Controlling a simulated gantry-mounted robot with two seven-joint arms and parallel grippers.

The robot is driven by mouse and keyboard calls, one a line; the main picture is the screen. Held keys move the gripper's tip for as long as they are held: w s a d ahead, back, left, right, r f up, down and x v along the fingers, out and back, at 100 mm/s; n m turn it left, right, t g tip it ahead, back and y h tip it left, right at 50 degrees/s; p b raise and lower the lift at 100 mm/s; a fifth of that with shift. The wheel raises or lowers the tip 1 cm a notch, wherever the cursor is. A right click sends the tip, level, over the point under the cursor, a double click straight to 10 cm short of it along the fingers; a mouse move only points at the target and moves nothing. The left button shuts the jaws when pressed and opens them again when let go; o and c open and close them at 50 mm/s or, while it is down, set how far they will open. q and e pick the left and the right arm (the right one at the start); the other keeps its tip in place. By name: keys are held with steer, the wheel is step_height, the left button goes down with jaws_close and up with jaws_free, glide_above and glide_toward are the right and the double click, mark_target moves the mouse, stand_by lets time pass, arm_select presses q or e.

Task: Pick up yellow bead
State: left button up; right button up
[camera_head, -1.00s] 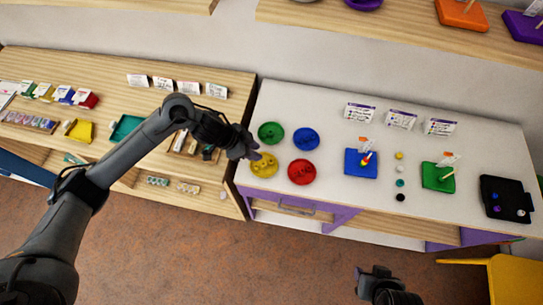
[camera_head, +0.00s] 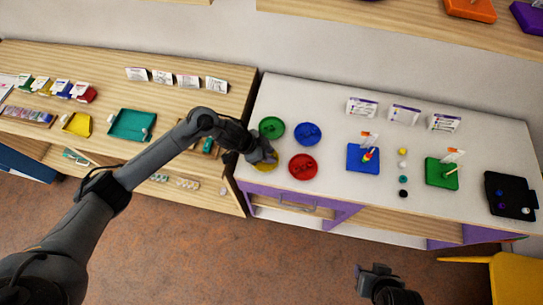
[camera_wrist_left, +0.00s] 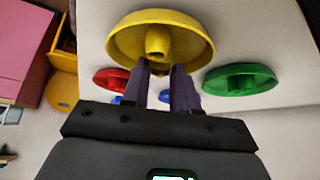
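The yellow dish (camera_head: 264,167) stands at the left end of the white table, mostly hidden by my left gripper (camera_head: 272,157) in the head view. In the left wrist view the yellow dish (camera_wrist_left: 198,38) has a yellow bead (camera_wrist_left: 158,40) with a hole in it. My left gripper (camera_wrist_left: 162,72) is open, its two fingertips just short of the bead and roughly on either side of it. Contact with the bead cannot be told. My right gripper (camera_head: 373,272) is low in the head view, away from the table; its fingers are unclear.
Green (camera_head: 271,127), blue (camera_head: 307,133) and red (camera_head: 303,166) dishes stand close by. A blue board (camera_head: 356,163) and a green board (camera_head: 434,178) with pegs stand to the right, with a column of small beads (camera_head: 402,166) between them. A wooden shelf (camera_head: 190,98) is at left.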

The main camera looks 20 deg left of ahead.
arm_select(q)
steer(key=shift+s+a+f, duration=0.1)
steer(key=shift+f, duration=0.05)
steer(key=shift+c, duration=0.2)
jaws_close()
